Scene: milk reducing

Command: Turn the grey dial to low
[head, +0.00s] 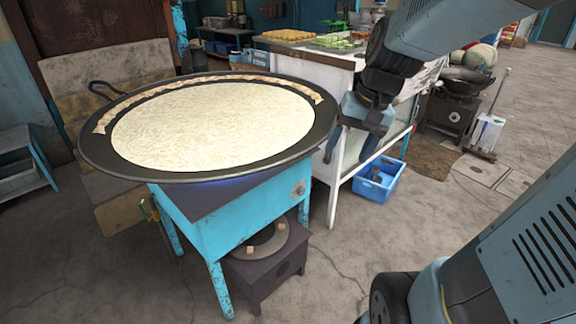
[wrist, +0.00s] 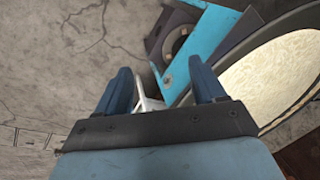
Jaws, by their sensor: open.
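A small round grey dial (head: 299,188) sits on the right side face of the blue stove stand (head: 235,217), below the pan. Its setting is too small to read. My gripper (head: 351,150) is open and empty, up and to the right of the dial in the head view, apart from it. In the wrist view the two blue fingers (wrist: 162,75) are spread. The blue stand (wrist: 204,42) lies beyond them; a small pale spot on its edge may be the dial, but I cannot tell.
A wide dark pan (head: 210,176) of pale milk (head: 210,120) rests on the stand, with a blue glow beneath. A dark burner box (head: 268,262) sits under it. A white table (head: 343,165) stands behind my gripper, with a blue crate (head: 378,180) below. The front floor is clear.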

